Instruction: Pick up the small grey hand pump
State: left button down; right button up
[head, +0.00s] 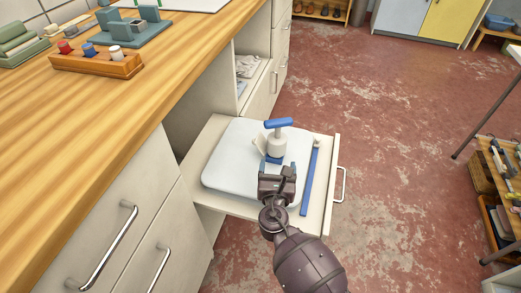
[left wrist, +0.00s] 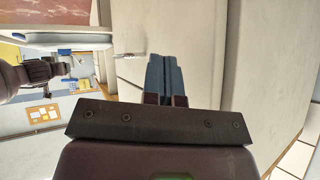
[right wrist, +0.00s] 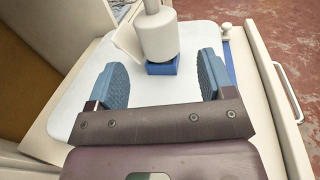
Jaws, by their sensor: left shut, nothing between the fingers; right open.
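The small hand pump (head: 277,146) has a pale grey body and a blue T-handle on top. It stands upright on a white board (head: 222,165) in a pulled-out drawer. My right gripper (head: 277,170) is open, on the near side of the pump. In the right wrist view the pump (right wrist: 157,38) is just beyond the blue fingertips (right wrist: 163,75), between their lines, with a blue base under it and its top cut off. Nothing is between the fingers. My left gripper (left wrist: 163,58) is shut and empty, beside pale cabinet fronts; it is outside the head view.
A blue bar (head: 310,178) lies along the drawer's right side. The drawer front with its handle (head: 340,184) stands at the right. The wooden counter (head: 100,120) is at the left, with a block of coloured pegs (head: 95,63). Red floor is open to the right.

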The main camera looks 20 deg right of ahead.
aim_at(277, 136)
jog(key=shift+w, duration=0.35)
jog(key=x, duration=0.4)
jog(key=shift+w+r+b, duration=0.1)
jog(key=shift+w+b, duration=0.05)
jog(key=shift+b, duration=0.25)
jog(key=shift+r+b+x, duration=0.2)
jog(key=shift+b+x, duration=0.1)
jog(key=shift+x, duration=1.2)
jog(key=shift+r+b+x, duration=0.15)
jog(key=shift+b+x, duration=0.1)
jog(key=shift+x, duration=1.25)
jog(key=shift+a, duration=0.1)
jog(key=c, duration=0.8)
jog(key=shift+r, duration=0.1)
jog(key=shift+r, duration=0.1)
